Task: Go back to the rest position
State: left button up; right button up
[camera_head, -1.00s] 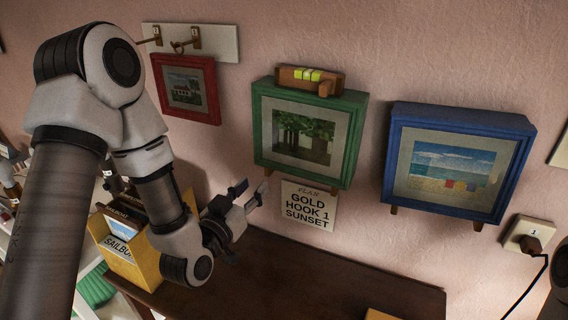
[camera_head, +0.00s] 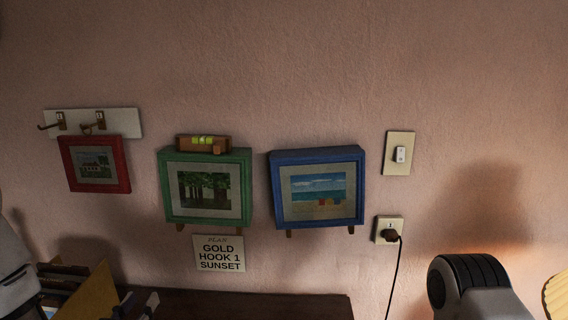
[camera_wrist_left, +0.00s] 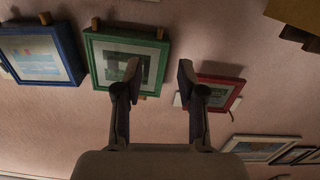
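My left gripper (camera_wrist_left: 160,76) is open and empty in the left wrist view, its two fingers apart with the pink wall beyond. In the head view only its fingertips (camera_head: 146,304) show at the lower edge, beside a yellow file box (camera_head: 92,295). A part of my left arm shows at the left edge. A part of my right arm shows at the lower right; the right gripper is out of view.
Red (camera_head: 122,150), green (camera_head: 205,220) and blue (camera_head: 318,155) framed pictures are on the wall, the red one below a hook rail (camera_head: 125,122). A level (camera_head: 203,144) sits on the green frame. A sign (camera_head: 218,253), switch (camera_head: 399,154), plugged outlet (camera_head: 389,229) and dark tabletop (camera_head: 260,305) also show.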

pick_arm(q)
jog(key=s+d+f+m+g, duration=0.15)
jog(key=s+f+g, duration=0.25)
jog(key=f, duration=0.7)
jog(key=s+d+f+g, duration=0.2)
jog(key=s+f+g, duration=0.15)
jog(key=f, duration=0.75)
jog(key=s+f+g, duration=0.5)
jog(key=s, duration=0.4)
jog(key=s+f+n+g, duration=0.1)
jog(key=s+f+g, duration=0.4)
jog(key=s, duration=0.5)
jog(key=shift+a+f, duration=0.3)
jog(key=shift+f, duration=0.35)
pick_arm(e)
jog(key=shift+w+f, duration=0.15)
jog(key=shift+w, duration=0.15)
pick_arm(q)
jog(key=shift+w+n+y, duration=0.1)
jog(key=shift+n+y, duration=0.15)
jog(key=shift+y, duration=0.05)
